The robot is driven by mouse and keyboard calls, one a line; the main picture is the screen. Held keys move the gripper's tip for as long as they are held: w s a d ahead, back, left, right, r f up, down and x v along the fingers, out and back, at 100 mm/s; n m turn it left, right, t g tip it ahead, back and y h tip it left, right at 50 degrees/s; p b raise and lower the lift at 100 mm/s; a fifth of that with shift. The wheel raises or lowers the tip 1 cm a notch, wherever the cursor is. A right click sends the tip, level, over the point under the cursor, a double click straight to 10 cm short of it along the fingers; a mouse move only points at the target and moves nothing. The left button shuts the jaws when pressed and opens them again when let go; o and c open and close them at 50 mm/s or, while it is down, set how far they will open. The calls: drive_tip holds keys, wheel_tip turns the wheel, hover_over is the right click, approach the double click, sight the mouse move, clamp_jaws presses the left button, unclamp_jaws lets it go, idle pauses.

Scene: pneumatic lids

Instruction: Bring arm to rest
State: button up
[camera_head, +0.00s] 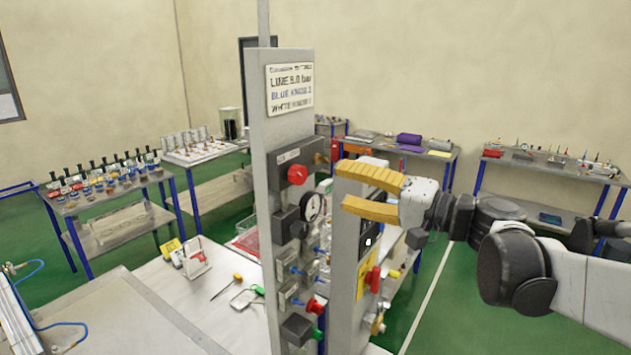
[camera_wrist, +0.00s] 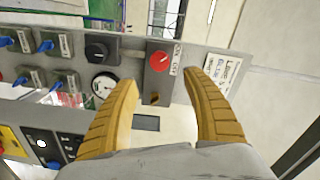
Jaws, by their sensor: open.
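My gripper (camera_head: 356,192) has two yellow ribbed fingers, spread apart with nothing between them. In the head view it is right of the grey panel post, pointing left toward it. In the wrist view my gripper (camera_wrist: 162,95) faces the panel, with a red knob (camera_wrist: 160,62) ahead between the fingertips and apart from them. The red knob (camera_head: 297,174) also shows on the panel (camera_head: 283,125) in the head view. My arm reaches in from the right edge. The fingers hide part of the second panel behind them.
The panel carries a gauge (camera_head: 312,207), a black knob (camera_wrist: 97,51) and several blue valves. A sign (camera_head: 290,88) is at its top. A white worktable (camera_head: 170,290) with tools stands at left. Side tables (camera_head: 110,205) hold bottles and parts. Green floor (camera_head: 450,290) is open at right.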

drive_tip(key=shift+s+d, duration=0.25)
drive_tip(key=shift+d, duration=0.05)
drive_tip(key=s+a+f+g+h+b, duration=0.1)
drive_tip(key=s+f+b, duration=0.15)
drive_tip(key=f, duration=0.35)
drive_tip(key=s+a+f+n+g+h+b, duration=0.1)
drive_tip(key=s+f+b, duration=0.1)
drive_tip(key=f+b, duration=0.3)
drive_tip(key=s+a+f+h+b, duration=0.1)
drive_tip(key=s+f+h+b, duration=0.15)
drive_tip(key=f, duration=0.45)
drive_tip(key=s+d+f+n+h+b, duration=0.1)
drive_tip(key=s+d+f+h+b, duration=0.2)
drive_tip(key=f+b, duration=0.3)
drive_tip(key=s+d+f+n+g+h+b, duration=0.1)
drive_tip(key=s+d+f+h+b, duration=0.2)
drive_tip(key=f+b, duration=0.4)
drive_tip(key=s+d+f+h+b, duration=0.3)
drive_tip(key=s+d+f+b, duration=0.2)
drive_tip(key=f, duration=1.5)
drive_tip(key=shift+s+d+f+n+g+h+b, duration=0.4)
drive_tip(key=shift+s+b, duration=0.45)
drive_tip(key=shift+s, duration=0.2)
drive_tip(key=shift+a, duration=0.1)
